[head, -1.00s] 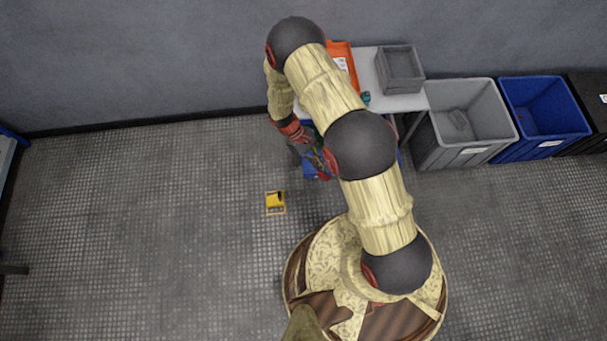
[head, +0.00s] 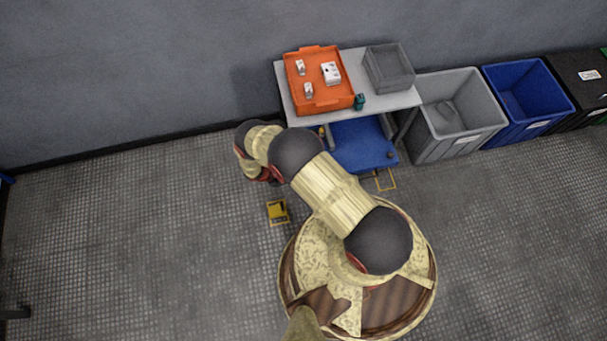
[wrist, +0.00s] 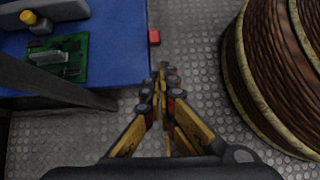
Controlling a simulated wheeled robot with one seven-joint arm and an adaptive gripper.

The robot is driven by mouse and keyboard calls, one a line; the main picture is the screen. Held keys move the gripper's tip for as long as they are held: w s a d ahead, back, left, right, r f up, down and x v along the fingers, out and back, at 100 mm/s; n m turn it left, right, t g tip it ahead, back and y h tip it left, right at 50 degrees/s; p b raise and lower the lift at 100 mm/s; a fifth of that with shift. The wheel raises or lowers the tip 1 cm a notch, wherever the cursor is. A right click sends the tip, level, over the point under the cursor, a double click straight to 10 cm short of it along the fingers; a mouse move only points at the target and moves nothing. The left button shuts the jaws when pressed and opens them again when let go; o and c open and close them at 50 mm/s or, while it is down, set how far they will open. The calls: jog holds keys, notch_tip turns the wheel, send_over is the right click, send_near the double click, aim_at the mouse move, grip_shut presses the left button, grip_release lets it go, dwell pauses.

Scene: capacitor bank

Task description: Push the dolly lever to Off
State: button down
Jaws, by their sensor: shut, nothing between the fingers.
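No part is clearly readable as the dolly lever, and no Off mark can be read. A blue platform (head: 362,146), possibly the dolly, shows under the front of the table in the head view. A blue surface (wrist: 117,62), apparently the same, fills the upper left of the wrist view.
On the blue surface are a green circuit board (wrist: 60,58) and a yellow-capped part (wrist: 33,20). The table (head: 355,68) holds an orange tray (head: 318,103) and a grey bin (head: 389,68). A yellow floor marker (head: 278,212) lies near my arm.

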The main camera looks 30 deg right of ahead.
jog(key=shift+w+n, duration=0.25)
jog(key=shift+n, duration=0.05)
jog(key=b+x, duration=0.3)
jog(key=x, duration=0.7)
jog(key=shift+w+d+r, duration=0.1)
dwell(0.4)
jog(key=shift+d+r+t+y+p, duration=0.2)
jog(key=shift+t+y+p, duration=0.1)
jog(key=shift+y+p, duration=0.25)
